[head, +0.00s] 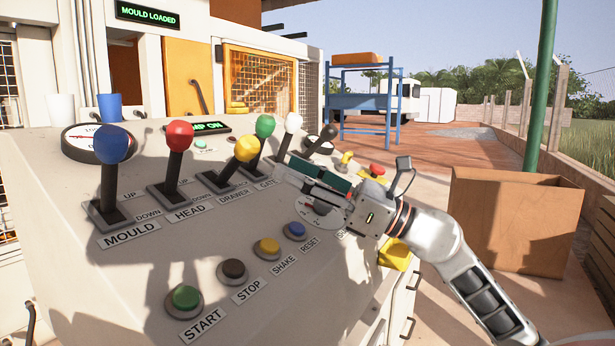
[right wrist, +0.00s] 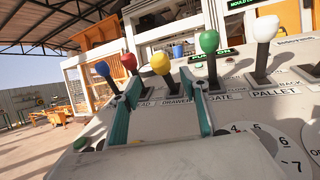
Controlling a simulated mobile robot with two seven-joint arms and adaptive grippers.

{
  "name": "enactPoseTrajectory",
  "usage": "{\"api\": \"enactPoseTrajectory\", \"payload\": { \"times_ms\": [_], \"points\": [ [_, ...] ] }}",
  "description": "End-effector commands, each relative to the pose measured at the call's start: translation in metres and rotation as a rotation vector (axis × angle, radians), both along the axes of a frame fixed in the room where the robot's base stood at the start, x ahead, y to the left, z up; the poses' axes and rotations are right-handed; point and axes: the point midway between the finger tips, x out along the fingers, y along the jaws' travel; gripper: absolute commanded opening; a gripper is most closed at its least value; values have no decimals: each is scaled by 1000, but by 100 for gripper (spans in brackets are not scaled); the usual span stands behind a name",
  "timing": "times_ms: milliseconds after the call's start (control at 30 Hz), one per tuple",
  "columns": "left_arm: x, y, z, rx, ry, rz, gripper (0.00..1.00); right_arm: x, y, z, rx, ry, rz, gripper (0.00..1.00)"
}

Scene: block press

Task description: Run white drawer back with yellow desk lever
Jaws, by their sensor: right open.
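The yellow desk lever (head: 247,149) stands in the DRAWER slot of the sloping console, its knob leaning to the right in the head view. It also shows in the right wrist view (right wrist: 160,64), framed between my fingers but beyond their tips. My right gripper (head: 288,172) is open and empty over the console, to the right of the yellow lever and apart from it. Its two teal-padded fingers show in the right wrist view (right wrist: 164,88). I cannot make out the white drawer in either view. My left gripper is not in view.
A red lever (head: 180,136) and blue lever (head: 112,145) stand left of the yellow one; a green lever (head: 265,126) and white lever (head: 292,122) stand right. Push buttons line the console's front. A display (head: 147,14) reads MOULD LOADED. A cardboard box (head: 520,225) stands at right.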

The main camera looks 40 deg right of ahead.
Motion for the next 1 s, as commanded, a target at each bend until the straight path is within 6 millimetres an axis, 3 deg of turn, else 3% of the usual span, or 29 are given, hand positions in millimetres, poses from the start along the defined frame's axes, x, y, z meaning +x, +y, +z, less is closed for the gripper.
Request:
{"api": "enactPoseTrajectory", "payload": {
  "times_ms": [300,1000],
  "points": [
    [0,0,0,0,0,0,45,-14,-10,-7,2,0,-1,45],
    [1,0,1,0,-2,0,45,-14,-10,-7,1,-1,0,45]
  ]
}}
